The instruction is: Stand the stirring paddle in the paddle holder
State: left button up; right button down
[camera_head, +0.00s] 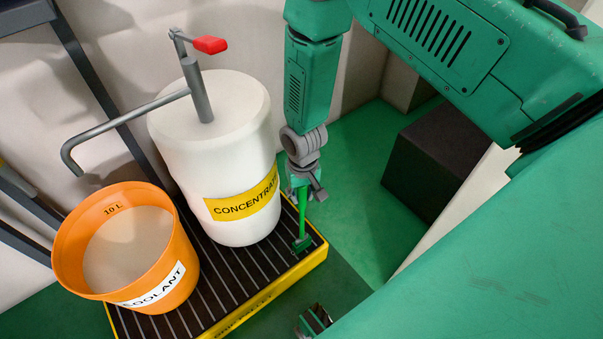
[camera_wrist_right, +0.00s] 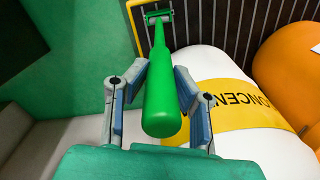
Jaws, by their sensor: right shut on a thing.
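My right gripper (camera_head: 303,188) is shut on the green stirring paddle (camera_head: 302,215). The paddle hangs below it with its lower end over the front right corner of the drip pallet. In the right wrist view the fingers of my right gripper (camera_wrist_right: 160,105) sit on both sides of the thick handle of the paddle (camera_wrist_right: 161,85). Its far end lies at the pallet's yellow edge; I cannot tell whether it touches. I cannot make out the paddle holder for certain.
The drip pallet (camera_head: 316,262) carries a white concentrate drum (camera_head: 215,150) with a grey pump and red lever, and an orange coolant bucket (camera_head: 187,262). A dark box (camera_head: 435,160) stands on the green floor.

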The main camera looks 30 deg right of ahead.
dwell(0.4)
jog(key=c, duration=1.3)
grip_release()
jog(key=shift+r, duration=0.4)
notch_tip(320, 180, up, 11)
